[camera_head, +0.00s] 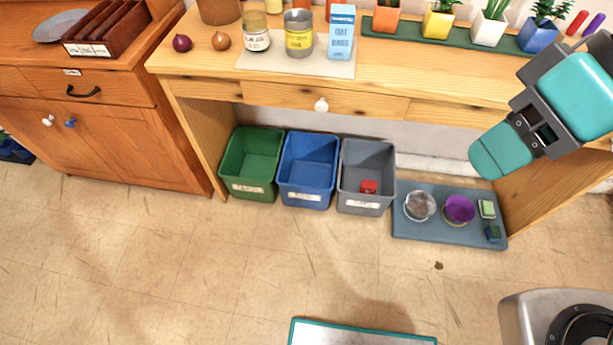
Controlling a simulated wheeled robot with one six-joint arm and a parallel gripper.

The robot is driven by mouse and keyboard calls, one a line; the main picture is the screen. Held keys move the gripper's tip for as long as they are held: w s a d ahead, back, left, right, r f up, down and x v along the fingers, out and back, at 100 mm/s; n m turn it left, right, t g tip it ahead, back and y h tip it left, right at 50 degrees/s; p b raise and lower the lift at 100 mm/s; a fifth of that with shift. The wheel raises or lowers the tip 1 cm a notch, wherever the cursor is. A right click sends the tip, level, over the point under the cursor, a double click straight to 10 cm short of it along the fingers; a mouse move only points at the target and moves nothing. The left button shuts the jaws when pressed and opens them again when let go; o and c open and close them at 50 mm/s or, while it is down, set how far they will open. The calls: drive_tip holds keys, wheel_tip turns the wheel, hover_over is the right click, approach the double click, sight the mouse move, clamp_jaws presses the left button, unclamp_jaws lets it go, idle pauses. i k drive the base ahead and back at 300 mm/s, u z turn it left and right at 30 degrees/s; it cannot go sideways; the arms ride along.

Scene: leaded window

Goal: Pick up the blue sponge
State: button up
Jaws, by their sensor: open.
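A small blue-and-green block (493,233), which looks like the blue sponge, lies at the front right corner of the grey-blue mat (430,232) on the floor. My gripper (490,160) is at the right, in front of the bench's right side. It is above the mat in the picture and apart from the block. It appears empty and open, though its fingertips are hard to make out from here.
The mat also bears a clear bowl (420,205), a purple bowl (459,209) and a pale green block (487,209). Green (250,163), blue (307,168) and grey (366,175) bins stand left of it. The bench's right panel (550,195) is close by. Floor in front is mostly clear.

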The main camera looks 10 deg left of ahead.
sight(493, 232)
drive_tip(key=z, duration=1.25)
